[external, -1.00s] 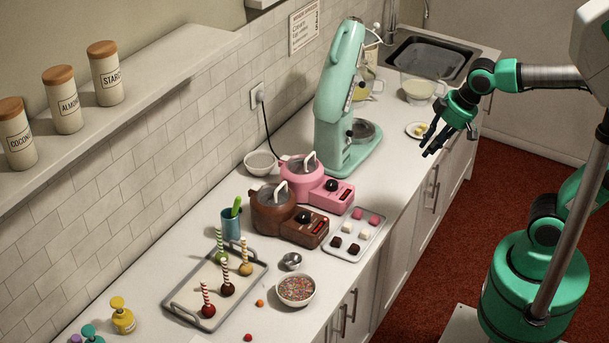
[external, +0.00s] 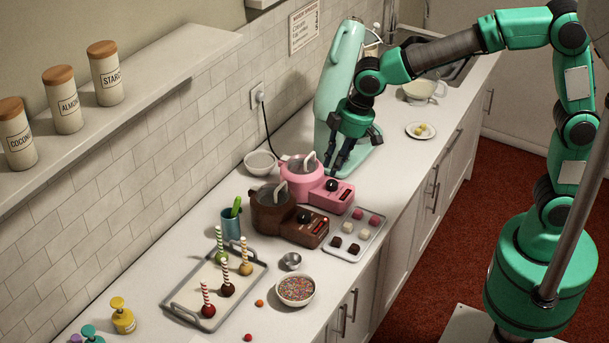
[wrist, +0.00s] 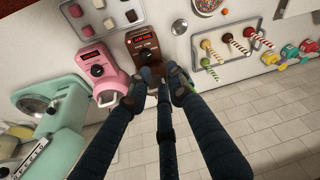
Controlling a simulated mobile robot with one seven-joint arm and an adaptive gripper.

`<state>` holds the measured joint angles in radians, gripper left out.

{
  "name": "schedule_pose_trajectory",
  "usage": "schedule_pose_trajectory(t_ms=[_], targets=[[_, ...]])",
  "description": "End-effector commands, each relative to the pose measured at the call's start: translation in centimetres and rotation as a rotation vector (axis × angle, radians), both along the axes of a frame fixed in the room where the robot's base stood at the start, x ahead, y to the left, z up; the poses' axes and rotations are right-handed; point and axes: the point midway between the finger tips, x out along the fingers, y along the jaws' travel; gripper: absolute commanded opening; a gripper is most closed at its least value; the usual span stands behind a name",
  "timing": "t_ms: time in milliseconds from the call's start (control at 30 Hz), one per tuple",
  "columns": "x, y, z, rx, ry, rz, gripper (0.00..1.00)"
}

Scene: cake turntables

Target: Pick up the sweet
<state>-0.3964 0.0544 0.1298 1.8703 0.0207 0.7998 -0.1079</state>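Several small pink, white and dark brown sweets (external: 354,235) sit in rows on a grey tray (external: 338,255) at the counter's front edge. They also show at the top of the wrist view (wrist: 108,23). Cake pops on striped sticks (external: 228,288) stand on a larger handled tray. A small white plate (external: 410,128) holds a few yellowish balls (external: 421,130). My gripper (external: 337,168) hangs fingers-down above the counter, near the pink melting pot. Its fingers (wrist: 163,82) are spread apart and empty in the wrist view. Which sweet is meant cannot be told.
The pink pot (external: 301,178) and brown pot (external: 272,210) stand behind the sweets tray. A mint stand mixer (external: 338,75) rises behind my gripper. A bowl of sprinkles (external: 295,290), a metal cup (external: 291,261) and loose coloured balls (external: 259,303) lie nearer.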

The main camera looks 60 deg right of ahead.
Motion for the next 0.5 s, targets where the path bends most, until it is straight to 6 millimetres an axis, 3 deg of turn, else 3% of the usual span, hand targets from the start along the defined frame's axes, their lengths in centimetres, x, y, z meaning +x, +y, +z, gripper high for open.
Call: schedule_pose_trajectory(t_ms=[200,500], targets=[[2.9,5.9,-2.3,-0.016,0.030,0.074,0.20],[5.4,14.1,-6.9,-0.037,0.065,0.172,0.20]])
